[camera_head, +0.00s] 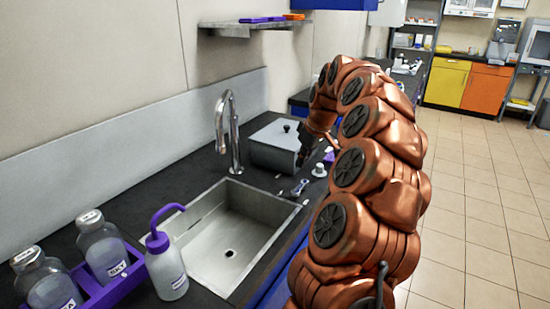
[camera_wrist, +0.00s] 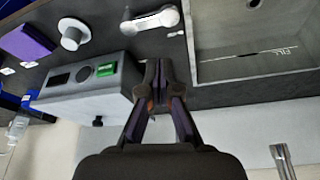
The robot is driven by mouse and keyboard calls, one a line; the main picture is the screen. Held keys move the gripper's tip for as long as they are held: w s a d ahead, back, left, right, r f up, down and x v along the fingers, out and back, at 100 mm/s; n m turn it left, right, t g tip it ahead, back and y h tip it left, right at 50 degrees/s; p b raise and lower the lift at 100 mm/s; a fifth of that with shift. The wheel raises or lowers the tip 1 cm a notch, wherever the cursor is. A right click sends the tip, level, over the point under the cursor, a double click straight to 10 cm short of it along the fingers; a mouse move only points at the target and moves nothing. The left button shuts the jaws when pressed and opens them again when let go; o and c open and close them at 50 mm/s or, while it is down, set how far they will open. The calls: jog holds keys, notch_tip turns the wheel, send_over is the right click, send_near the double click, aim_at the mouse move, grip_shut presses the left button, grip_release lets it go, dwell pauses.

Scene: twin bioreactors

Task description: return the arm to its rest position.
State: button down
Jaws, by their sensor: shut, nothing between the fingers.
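My copper arm reaches forward over the counter in the head view and bends down at its far end. My gripper (camera_head: 306,150) is a small dark shape there, beside the grey lidded bath (camera_head: 275,150) and partly hidden by the arm. In the wrist view my gripper (camera_wrist: 158,72) is shut with its fingertips together and nothing between them. The bath (camera_wrist: 85,105), with a green display and a dark knob, is just left of the fingers. I cannot tell whether they touch it.
The steel sink (camera_head: 225,235) and curved faucet (camera_head: 225,125) lie left of the arm. A purple-capped wash bottle (camera_head: 166,270) and a purple rack (camera_head: 110,287) of bottles stand in front. A shelf (camera_head: 250,28) is on the wall. The tiled floor (camera_head: 470,220) at right is clear.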

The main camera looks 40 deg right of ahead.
jog(key=shift+r, duration=0.1)
jog(key=s+a+r+n+g+y+p, duration=0.1)
jog(key=s+a+r+p, duration=0.15)
jog(key=a, duration=1.05)
jog(key=s+a+r+n+g+p, duration=0.15)
jog(key=s+a, duration=0.25)
jog(key=a, duration=1)
jog(key=s+a+f+m+g+p, duration=0.1)
jog(key=s+a, duration=0.2)
jog(key=s, duration=0.5)
jog(key=s+a+f+m+g+h+p, duration=0.1)
jog(key=s+a+p, duration=0.1)
jog(key=s, duration=0.6)
jog(key=s+a+f+m+g+p, duration=0.1)
jog(key=s+a+f, duration=0.1)
jog(key=s+a, duration=0.3)
jog(key=s, duration=0.3)
jog(key=shift+m, duration=0.35)
